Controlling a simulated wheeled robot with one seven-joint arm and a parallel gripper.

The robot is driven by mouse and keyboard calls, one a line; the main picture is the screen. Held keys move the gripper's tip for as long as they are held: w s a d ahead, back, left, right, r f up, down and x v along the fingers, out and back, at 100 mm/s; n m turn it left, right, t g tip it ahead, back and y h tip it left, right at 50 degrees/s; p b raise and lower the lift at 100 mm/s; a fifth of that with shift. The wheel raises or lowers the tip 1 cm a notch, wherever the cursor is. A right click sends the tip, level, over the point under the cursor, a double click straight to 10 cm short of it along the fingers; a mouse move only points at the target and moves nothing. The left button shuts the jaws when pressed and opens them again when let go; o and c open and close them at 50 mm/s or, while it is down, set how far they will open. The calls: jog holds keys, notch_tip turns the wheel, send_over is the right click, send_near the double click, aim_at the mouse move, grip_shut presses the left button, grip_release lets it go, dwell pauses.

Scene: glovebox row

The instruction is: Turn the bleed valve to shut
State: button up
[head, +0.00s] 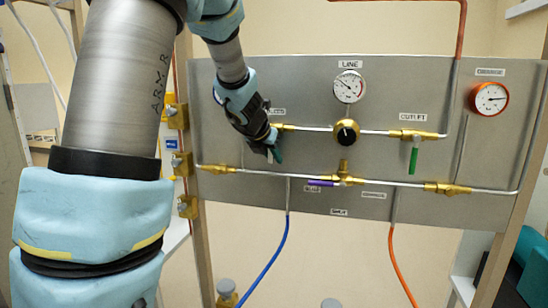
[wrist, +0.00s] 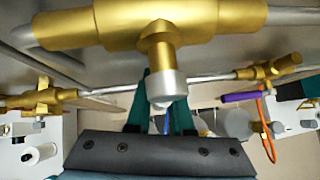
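The bleed valve is a brass body (head: 348,179) on the lower pipe in the head view, with a purple lever (head: 322,183) lying level along the pipe to the left. A small label below the lever seems to read BLEED. The purple lever (wrist: 240,97) also shows at the right in the wrist view, some way from the fingers. My gripper (head: 274,153) is up and left of the bleed valve, at the brass inlet-side valve. In the wrist view my gripper (wrist: 163,118) has its teal fingers apart, with that valve's silver stem end seen between them.
The inlet-side valve (wrist: 110,25) fills the top of the wrist view, very close. The panel (head: 225,215) also carries a black-knobbed regulator (head: 346,133), a line gauge (head: 349,86), an orange-rimmed gauge (head: 489,98) and a green-levered outlet valve (head: 413,160). Blue (head: 273,260) and orange (head: 401,264) hoses hang below.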

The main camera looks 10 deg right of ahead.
jog(key=o, duration=0.4)
jog(key=p+v, duration=0.3)
jog(key=v, duration=0.8)
jog(key=shift+p, duration=0.4)
jog(key=shift+w, duration=0.1)
